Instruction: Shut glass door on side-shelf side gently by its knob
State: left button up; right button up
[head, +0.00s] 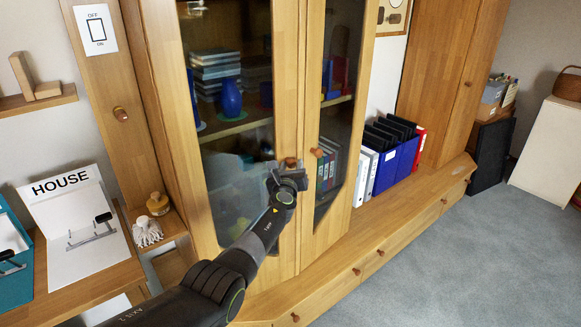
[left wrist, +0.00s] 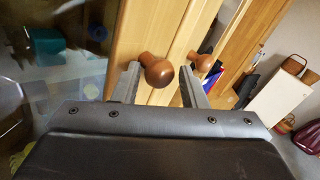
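The glass door on the side-shelf side (head: 221,205) is the left of two cabinet doors. It looks about flush with the other glass door (head: 337,120); I cannot tell whether a small gap is left. Its round brown knob (head: 291,161) shows close up in the left wrist view (left wrist: 158,73). My left gripper (head: 287,174) is at this knob. In the left wrist view its fingers (left wrist: 160,86) are apart, with the knob between their tips, nearer the left finger. Contact is unclear. The other door's knob (head: 317,152) is just to the right. My right gripper is not in view.
The side shelf (head: 172,222) holds a yellow-brown bottle (head: 158,204) and a white brush-like thing (head: 147,233). Blue binders (head: 398,168) stand on the low ledge right of the doors. Drawers (head: 378,252) run below. The carpet (head: 440,265) at right is clear.

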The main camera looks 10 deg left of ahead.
pick_arm(q)
jog(key=shift+w+a+r, duration=0.1)
jog(key=shift+w+r, duration=0.05)
jog(key=shift+r, duration=0.4)
jog(key=shift+w+a+r, duration=0.1)
jog(key=shift+r, duration=0.4)
jog(key=shift+s+d+f+p, duration=0.1)
jog(key=shift+s+p, duration=0.05)
jog(key=shift+p, duration=0.55)
jog(key=s+p, duration=0.1)
jog(key=p, duration=0.1)
jog(key=s+f+p, duration=0.1)
jog(key=p, duration=0.1)
jog(key=shift+s+d+f, duration=0.15)
jog(key=shift+s+f, duration=0.1)
jog(key=s+p, duration=0.5)
jog(key=s, duration=1)
jog(key=shift+d+f+p, duration=0.2)
jog(key=shift+d+p, duration=0.15)
